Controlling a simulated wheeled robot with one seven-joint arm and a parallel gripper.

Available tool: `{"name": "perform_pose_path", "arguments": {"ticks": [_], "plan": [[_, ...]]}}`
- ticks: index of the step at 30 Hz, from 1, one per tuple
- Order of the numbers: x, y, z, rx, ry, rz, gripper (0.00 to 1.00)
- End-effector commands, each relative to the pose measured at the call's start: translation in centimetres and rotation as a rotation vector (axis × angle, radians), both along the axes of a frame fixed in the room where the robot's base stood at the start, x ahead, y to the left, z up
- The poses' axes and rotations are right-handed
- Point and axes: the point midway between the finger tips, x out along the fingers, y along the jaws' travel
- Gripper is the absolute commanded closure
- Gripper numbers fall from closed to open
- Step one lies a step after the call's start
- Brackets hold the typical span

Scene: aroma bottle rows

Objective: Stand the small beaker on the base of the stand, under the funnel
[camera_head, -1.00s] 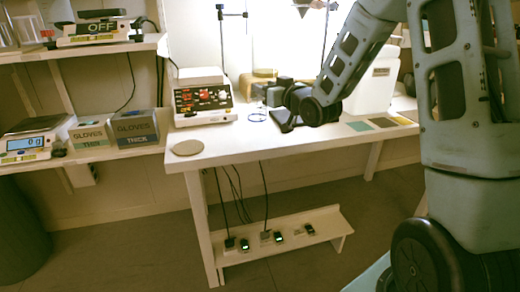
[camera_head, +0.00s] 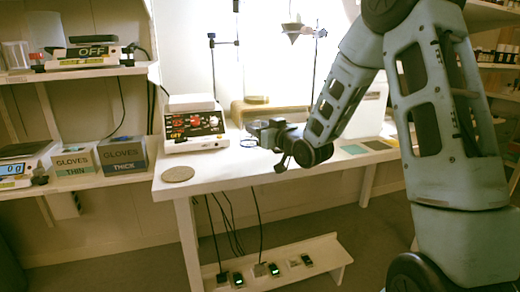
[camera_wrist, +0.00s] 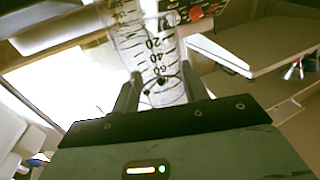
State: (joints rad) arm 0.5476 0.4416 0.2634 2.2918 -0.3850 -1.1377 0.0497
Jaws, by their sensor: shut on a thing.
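The small beaker (camera_wrist: 147,45) is clear glass with dark graduation marks, seen in the wrist view between my gripper's fingers. My gripper (camera_wrist: 158,85) is shut on it. In the head view my gripper (camera_head: 262,130) is over the back half of the white table, right of the hotplate; the beaker is hard to make out there. The stand's base is hidden behind my arm.
A hotplate (camera_head: 194,126) with red displays stands left of my gripper. Behind it is another rod stand (camera_head: 212,70). A round disc (camera_head: 178,174) lies at the table's front left corner. Flat coloured squares (camera_head: 354,149) lie on the right. The table's front middle is clear.

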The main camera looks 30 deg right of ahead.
Motion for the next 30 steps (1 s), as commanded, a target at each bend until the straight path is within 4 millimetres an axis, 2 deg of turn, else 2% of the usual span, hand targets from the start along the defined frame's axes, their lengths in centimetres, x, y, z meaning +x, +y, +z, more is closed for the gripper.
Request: {"name": "perform_pose_path", "arguments": {"ticks": [10, 23, 24, 26, 30], "plan": [[0.0, 0.0, -4.6, 0.002, 0.001, 0.0, 0.78], [0.0, 0.0, -5.2, 0.0, -0.001, 0.0, 0.78], [0.0, 0.0, -5.1, 0.0, -0.001, -0.001, 0.5], [0.0, 0.0, -5.1, 0.0, -0.001, -0.001, 0.34], [0.0, 0.0, -5.1, 0.0, -0.001, 0.0, 0.34]]}}
